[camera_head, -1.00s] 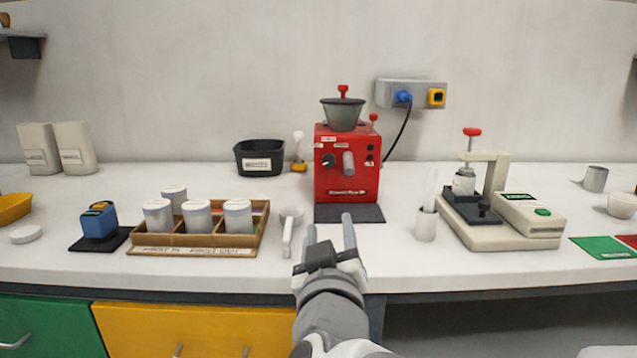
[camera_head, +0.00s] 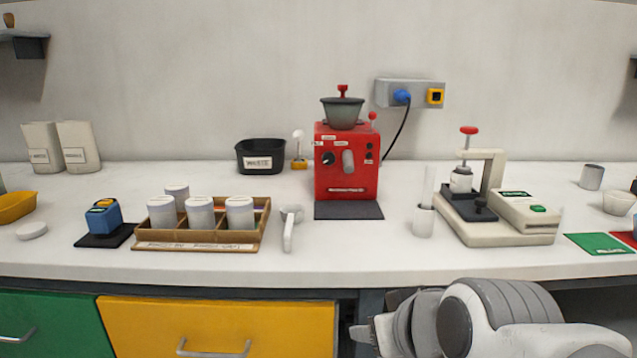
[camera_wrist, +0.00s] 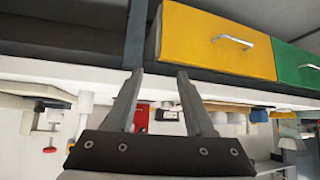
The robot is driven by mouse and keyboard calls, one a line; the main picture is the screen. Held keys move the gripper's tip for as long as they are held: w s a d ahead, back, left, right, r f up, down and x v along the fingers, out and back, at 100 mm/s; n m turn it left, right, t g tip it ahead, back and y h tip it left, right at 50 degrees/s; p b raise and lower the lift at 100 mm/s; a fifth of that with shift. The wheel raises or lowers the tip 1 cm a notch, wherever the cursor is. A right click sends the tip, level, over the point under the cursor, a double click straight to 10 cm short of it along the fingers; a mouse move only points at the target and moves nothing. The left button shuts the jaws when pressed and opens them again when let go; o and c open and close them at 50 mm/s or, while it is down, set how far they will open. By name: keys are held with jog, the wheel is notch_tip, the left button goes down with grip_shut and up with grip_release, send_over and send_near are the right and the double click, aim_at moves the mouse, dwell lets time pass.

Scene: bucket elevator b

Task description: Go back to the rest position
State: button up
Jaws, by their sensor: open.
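My gripper (camera_wrist: 157,85) shows in the wrist view with its two fingers apart and nothing between them. That view is upside down, with the yellow drawer (camera_wrist: 215,45) and the green drawer (camera_wrist: 297,65) at the top. In the head view my arm is folded at the lower right, in front of the counter's front edge, and the fingers are not clearly seen there. The gripper is clear of the red machine (camera_head: 346,168) and the other things on the counter.
The white counter (camera_head: 330,250) holds a wooden tray (camera_head: 195,245) with several canisters, a white scoop (camera_head: 289,230), a black bin (camera_head: 260,157), a white cup (camera_head: 423,222) and a press on a cream base (camera_head: 495,232). The counter's front middle is bare.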

jog(key=s+d+f+m+g+h, duration=0.2)
jog(key=s+d+m+g, duration=0.1)
jog(key=s+d, duration=0.4)
notch_tip(320, 180, up, 28)
jog(key=p, duration=2.8)
jog(key=shift+a, duration=0.45)
